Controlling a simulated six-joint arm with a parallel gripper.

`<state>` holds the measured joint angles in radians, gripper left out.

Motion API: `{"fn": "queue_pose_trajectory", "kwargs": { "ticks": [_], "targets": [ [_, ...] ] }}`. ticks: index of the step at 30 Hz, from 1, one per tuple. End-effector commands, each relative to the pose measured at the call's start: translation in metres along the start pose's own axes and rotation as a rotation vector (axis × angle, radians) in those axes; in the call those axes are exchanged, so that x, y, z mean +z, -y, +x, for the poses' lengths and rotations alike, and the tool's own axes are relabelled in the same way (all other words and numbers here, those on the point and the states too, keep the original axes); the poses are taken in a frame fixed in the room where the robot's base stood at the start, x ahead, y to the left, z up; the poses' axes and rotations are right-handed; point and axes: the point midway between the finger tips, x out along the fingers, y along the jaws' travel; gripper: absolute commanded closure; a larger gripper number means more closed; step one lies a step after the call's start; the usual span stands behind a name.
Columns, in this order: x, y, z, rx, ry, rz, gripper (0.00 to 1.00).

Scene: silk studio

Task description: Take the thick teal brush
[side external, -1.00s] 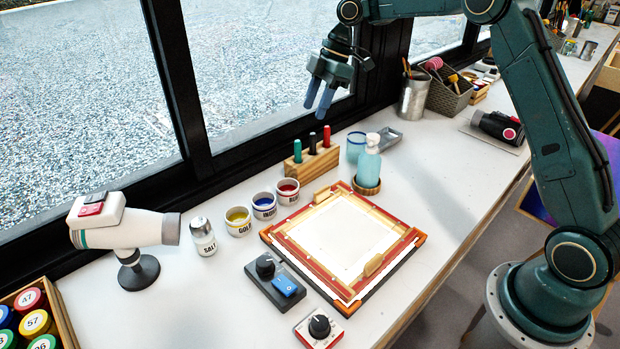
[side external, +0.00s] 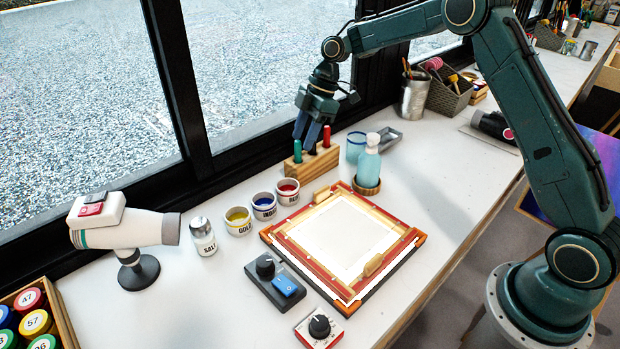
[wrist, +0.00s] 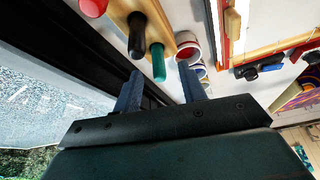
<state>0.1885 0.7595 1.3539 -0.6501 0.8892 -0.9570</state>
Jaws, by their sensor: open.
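The teal brush (side external: 297,151) stands upright at the left end of a wooden block (side external: 317,162). In the wrist view, the teal brush (wrist: 158,65) shows between the two blue fingertips. My gripper (side external: 304,140) is open above the block, close to the teal and black brushes. It also shows in the wrist view (wrist: 160,76) with nothing clamped between its fingers. A black brush (wrist: 137,32) and a red brush (wrist: 92,6) stand in the same block. In the side view my fingers hide most of the black brush; the red brush (side external: 326,136) is clear.
Gold, indigo and red paint pots (side external: 288,191) stand in front of the block. A blue-rimmed glass (side external: 356,147) and a pump bottle (side external: 369,165) stand to its right. The window frame (side external: 245,150) runs close behind. A screen frame (side external: 345,245) lies on the table.

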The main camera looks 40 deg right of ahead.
Motion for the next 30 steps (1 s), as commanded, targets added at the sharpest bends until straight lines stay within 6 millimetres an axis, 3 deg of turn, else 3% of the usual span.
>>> {"fn": "queue_pose_trajectory", "kwargs": {
  "ticks": [12, 29, 30],
  "targets": [
    [-0.002, -0.001, 0.043, -0.003, 0.001, 0.000, 0.59],
    [-0.002, -0.002, 0.046, -0.001, 0.001, -0.001, 0.59],
    [-0.002, -0.002, 0.046, -0.001, 0.001, -0.001, 0.65]
  ]
}}
